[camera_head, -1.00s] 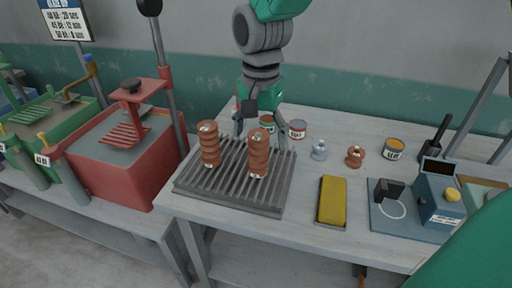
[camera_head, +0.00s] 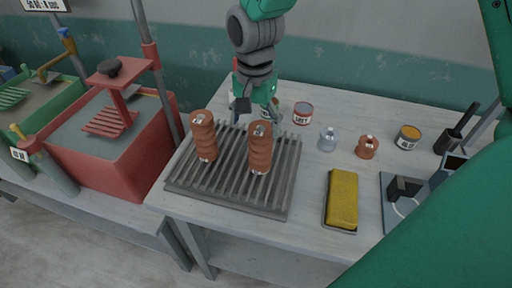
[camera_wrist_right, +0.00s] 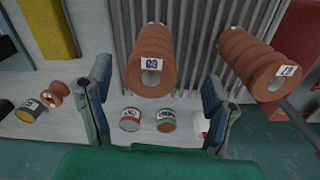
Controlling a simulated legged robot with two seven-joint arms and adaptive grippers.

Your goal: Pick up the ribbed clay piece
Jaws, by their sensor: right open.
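Two tall ribbed brown clay pieces stand on a grey slatted rack (camera_head: 228,197). One is at the right (camera_head: 260,150), the other at the left (camera_head: 203,138). My right gripper (camera_head: 254,117) is behind them, pointing down; its fingers are partly hidden. In the right wrist view, its open fingers (camera_wrist_right: 157,95) are spread on either side of the near end of the piece labelled 03 (camera_wrist_right: 150,58), with nothing held. The piece labelled 07 (camera_wrist_right: 262,62) stands outside the fingers to the right. My left gripper is not in view.
A red tub (camera_head: 110,150) stands at left.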

